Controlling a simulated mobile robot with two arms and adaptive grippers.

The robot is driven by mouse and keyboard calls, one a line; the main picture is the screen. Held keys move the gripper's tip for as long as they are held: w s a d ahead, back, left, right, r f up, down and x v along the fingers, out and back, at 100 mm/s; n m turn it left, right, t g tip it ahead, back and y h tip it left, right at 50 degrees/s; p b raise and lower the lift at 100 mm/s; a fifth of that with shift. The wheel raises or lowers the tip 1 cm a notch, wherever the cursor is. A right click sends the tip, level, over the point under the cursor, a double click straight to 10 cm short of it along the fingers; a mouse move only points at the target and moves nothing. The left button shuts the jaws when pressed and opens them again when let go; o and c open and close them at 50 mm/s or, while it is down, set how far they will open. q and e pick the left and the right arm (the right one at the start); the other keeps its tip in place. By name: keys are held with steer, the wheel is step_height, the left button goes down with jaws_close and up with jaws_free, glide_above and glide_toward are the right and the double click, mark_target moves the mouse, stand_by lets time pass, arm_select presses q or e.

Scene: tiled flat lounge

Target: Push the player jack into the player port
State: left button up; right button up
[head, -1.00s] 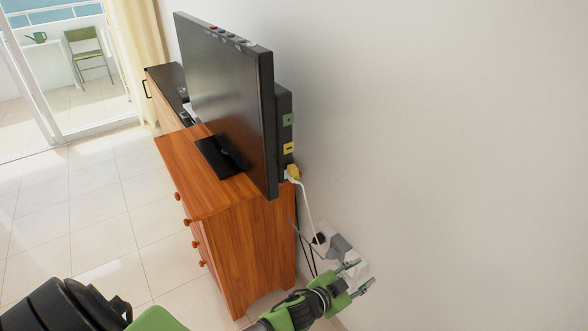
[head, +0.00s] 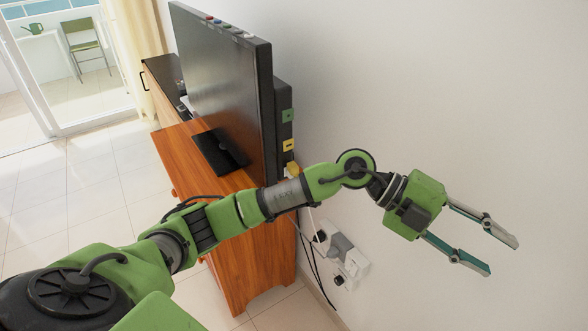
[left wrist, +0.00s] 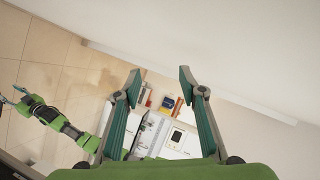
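The TV (head: 225,85) stands on the wooden cabinet, with a green-marked port (head: 287,115) and a yellow-marked port (head: 288,145) on its rear edge. A yellow plug (head: 293,168) sits just below the yellow mark; how deep it is seated is unclear. I cannot tell which plug is the player jack. My left gripper (head: 502,256) is open and empty, well right of the TV and in front of the wall. Its spread fingers also show in the left wrist view (left wrist: 160,82). My right gripper (left wrist: 20,97) is small at the left there, its state unclear.
The wooden cabinet (head: 255,240) stands close to the white wall (head: 440,80). Low on the wall are white sockets (head: 343,254) with plugs and dark cables. My left arm crosses in front of the cabinet. Tiled floor (head: 90,200) is open at left.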

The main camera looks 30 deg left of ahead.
arm_select(q)
steer(key=w+a+f+y, duration=0.2)
steer(key=a+y, duration=0.1)
steer(key=a, duration=0.3)
steer(key=w+a+f+n+y, duration=0.1)
steer(key=w+a+f+y, duration=0.1)
steer(key=a+y, duration=0.25)
steer(key=w+a+f+y, duration=0.2)
steer(key=a+y, duration=0.1)
steer(key=a, duration=0.3)
steer(key=a+r+n+y, duration=0.2)
steer(key=a+r+y, duration=0.2)
steer(key=a, duration=0.7)
steer(key=w+a+r+n+t+y, duration=0.1)
steer(key=a+r+n+y, duration=0.2)
steer(key=a, duration=0.8)
steer(key=shift+w+a+r+n+t+y, duration=0.3)
steer(key=shift+r+y, duration=0.25)
steer(key=x, duration=0.8)
steer(key=shift+f, duration=0.3)
